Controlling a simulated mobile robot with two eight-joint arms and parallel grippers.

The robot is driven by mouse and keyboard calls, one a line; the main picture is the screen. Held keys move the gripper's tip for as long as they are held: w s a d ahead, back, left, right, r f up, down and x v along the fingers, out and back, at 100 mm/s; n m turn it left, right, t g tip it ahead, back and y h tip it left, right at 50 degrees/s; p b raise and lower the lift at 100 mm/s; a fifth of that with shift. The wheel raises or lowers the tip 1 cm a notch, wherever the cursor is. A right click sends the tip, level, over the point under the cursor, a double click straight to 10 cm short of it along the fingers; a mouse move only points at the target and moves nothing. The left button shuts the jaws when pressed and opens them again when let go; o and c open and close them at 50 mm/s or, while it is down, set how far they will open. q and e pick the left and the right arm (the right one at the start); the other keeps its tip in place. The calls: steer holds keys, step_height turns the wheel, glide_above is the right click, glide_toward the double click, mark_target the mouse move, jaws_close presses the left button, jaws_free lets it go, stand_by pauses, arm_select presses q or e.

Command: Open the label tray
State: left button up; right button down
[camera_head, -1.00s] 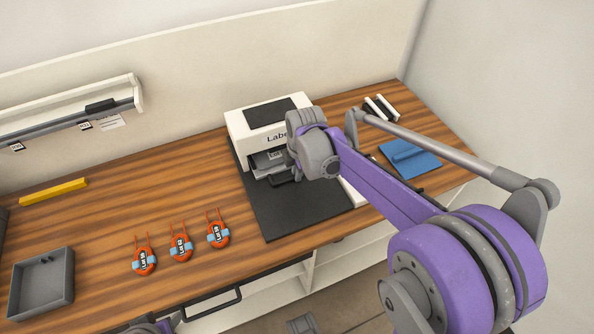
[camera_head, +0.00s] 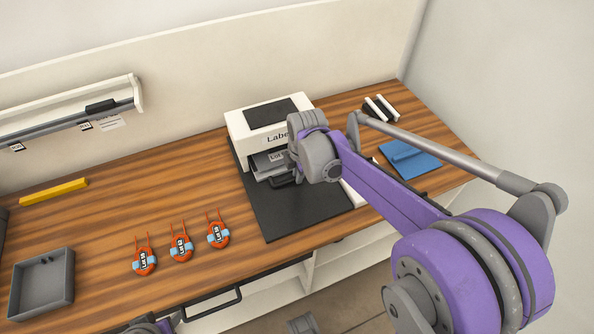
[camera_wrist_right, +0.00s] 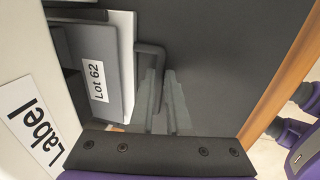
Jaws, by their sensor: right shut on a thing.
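The white label printer (camera_head: 268,122) stands at the back of the bench on a dark mat (camera_head: 290,210). Its grey label tray (camera_head: 262,166) shows in the front opening, with a white label on it. In the right wrist view the tray (camera_wrist_right: 118,60) has a "Lot 62" label and a dark bent handle (camera_wrist_right: 150,48) on its front. My right gripper (camera_wrist_right: 163,100) is shut on this handle, with its two fingers on either side of the handle's bar. In the head view my right wrist covers part of the tray front.
Several orange-red items with blue bands (camera_head: 181,248) lie left of the mat. A grey bin (camera_head: 42,287) and a yellow bar (camera_head: 54,191) are farther left. The mat in front of the printer is clear.

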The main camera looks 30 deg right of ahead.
steer(key=s+p, duration=0.1)
steer(key=s, duration=0.4)
steer(key=s+p, duration=0.1)
steer(key=s, duration=0.4)
steer(key=s+a+p, duration=0.1)
steer(key=s, duration=0.5)
steer(key=shift+p, duration=0.4)
steer(key=shift+w, duration=0.1)
steer(key=c, duration=0.9)
jaws_free()
steer(key=shift+r, duration=0.1)
steer(key=r+p, duration=0.1)
steer(key=r, duration=0.2)
steer(key=s+r+p, duration=0.1)
steer(key=r, duration=0.3)
steer(key=s+r+p, duration=0.1)
steer(key=r, duration=0.2)
steer(key=shift+s+r, duration=0.1)
steer(key=shift+r, duration=0.15)
